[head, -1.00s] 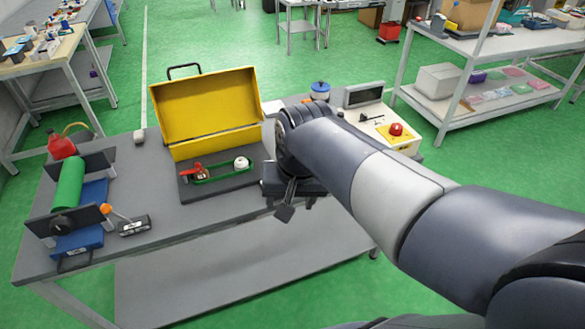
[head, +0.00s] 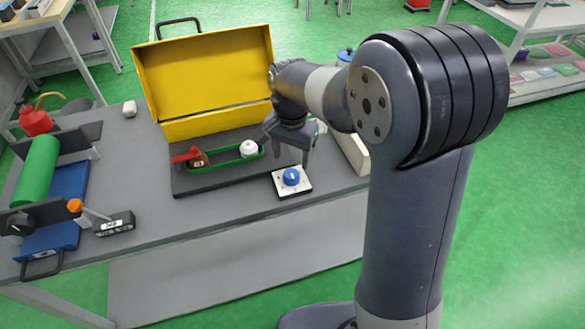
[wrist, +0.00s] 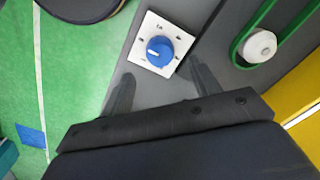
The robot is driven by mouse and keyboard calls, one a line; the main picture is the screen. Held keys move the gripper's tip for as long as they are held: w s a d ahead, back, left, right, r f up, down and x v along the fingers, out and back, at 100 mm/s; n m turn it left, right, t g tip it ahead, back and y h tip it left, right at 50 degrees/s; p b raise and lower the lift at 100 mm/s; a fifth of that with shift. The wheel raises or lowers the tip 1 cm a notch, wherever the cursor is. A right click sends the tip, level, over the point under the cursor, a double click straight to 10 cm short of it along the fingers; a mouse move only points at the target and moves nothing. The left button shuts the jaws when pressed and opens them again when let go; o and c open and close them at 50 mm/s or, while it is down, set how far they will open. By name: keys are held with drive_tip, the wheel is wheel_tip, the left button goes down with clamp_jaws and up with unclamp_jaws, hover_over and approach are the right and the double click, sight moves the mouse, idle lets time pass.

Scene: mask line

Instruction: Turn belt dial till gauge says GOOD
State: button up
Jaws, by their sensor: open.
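A blue dial knob (head: 291,176) with a white pointer mark sits on a white square plate at the table's front edge. In the wrist view the same dial (wrist: 160,49) lies just beyond and between my fingertips, with dark marks around it. My gripper (head: 290,152) is open and empty, pointing down above and behind the dial, apart from it. A green belt loop (head: 222,164) runs around a white pulley (head: 249,148) on a dark base, with a red-handled part (head: 190,158) at its left end. I cannot make out a gauge reading GOOD.
An open yellow toolbox (head: 205,80) stands behind the belt. At left are a green roller (head: 36,170) on a blue base, a red oil can (head: 35,120) and a small black box (head: 114,223). A pale console is mostly hidden behind my arm.

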sight(291, 173)
wheel_tip(291, 173, down, 6)
drive_tip(key=shift+r, duration=0.1)
drive_tip(key=shift+c, duration=0.3)
drive_tip(key=c, duration=0.9)
